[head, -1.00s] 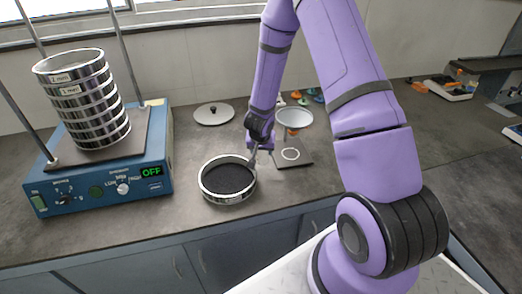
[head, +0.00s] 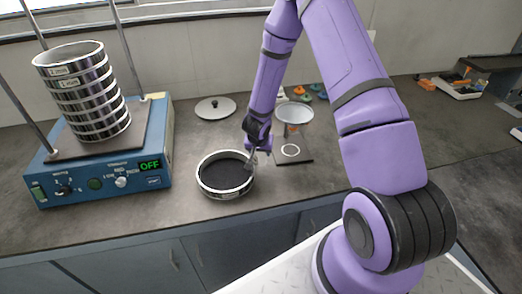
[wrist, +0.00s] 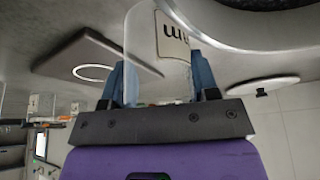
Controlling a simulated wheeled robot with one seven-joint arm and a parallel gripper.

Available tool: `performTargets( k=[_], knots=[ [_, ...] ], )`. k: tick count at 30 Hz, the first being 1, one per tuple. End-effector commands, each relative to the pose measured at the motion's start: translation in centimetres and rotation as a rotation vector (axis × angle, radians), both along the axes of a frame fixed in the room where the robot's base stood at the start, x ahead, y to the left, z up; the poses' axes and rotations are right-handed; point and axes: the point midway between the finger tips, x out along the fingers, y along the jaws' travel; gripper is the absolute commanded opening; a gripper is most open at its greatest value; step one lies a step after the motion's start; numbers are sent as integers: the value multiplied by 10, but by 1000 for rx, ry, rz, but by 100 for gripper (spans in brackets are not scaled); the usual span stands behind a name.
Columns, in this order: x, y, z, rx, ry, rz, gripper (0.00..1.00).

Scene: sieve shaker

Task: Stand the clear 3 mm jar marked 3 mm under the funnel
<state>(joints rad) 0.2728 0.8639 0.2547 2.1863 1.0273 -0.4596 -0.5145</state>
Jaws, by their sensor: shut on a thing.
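My gripper (wrist: 162,90) is shut on a clear jar (wrist: 145,45), with a blue finger on each side of it in the wrist view. In the head view my gripper (head: 252,155) is low over the counter, at the right rim of the dark-filled sieve pan, and I cannot make out the jar there. The pale funnel (head: 294,113) is to the right, above a dark base plate (head: 302,159) with a white ring (head: 290,150).
The sieve pan (head: 227,195) stands just left of my gripper. A round lid (head: 215,108) lies behind it. The blue shaker (head: 105,187) with its sieve stack (head: 92,100) is at the left, showing OFF. Small coloured items (head: 313,91) lie behind the funnel.

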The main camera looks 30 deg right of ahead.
Motion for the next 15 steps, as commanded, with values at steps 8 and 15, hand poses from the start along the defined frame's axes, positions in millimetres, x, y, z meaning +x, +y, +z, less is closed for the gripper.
performTargets(
  k=[8,15],
  knots=[
    [0,0,-3,0,0,0,80],
    [0,0,-2,0,0,0,80]
  ],
)
